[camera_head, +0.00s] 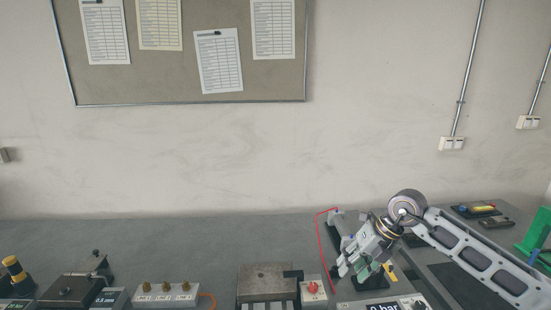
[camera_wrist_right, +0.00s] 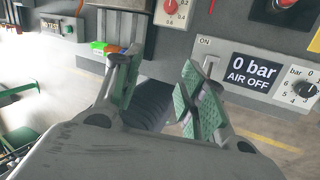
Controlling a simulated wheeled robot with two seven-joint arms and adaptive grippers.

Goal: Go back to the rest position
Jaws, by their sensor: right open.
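My right gripper (camera_head: 360,275) hangs over the right part of the grey bench in the head view, its arm coming in from the right. In the right wrist view its two green-padded fingers (camera_wrist_right: 155,90) stand apart with nothing between them. They are near the bench's front edge, beside a panel marked "0 bar AIR OFF" (camera_wrist_right: 253,78). The panel also shows partly in the head view (camera_head: 385,304). My left gripper is in neither view.
A green stand (camera_head: 536,232) is at the far right. The bench's back middle is clear.

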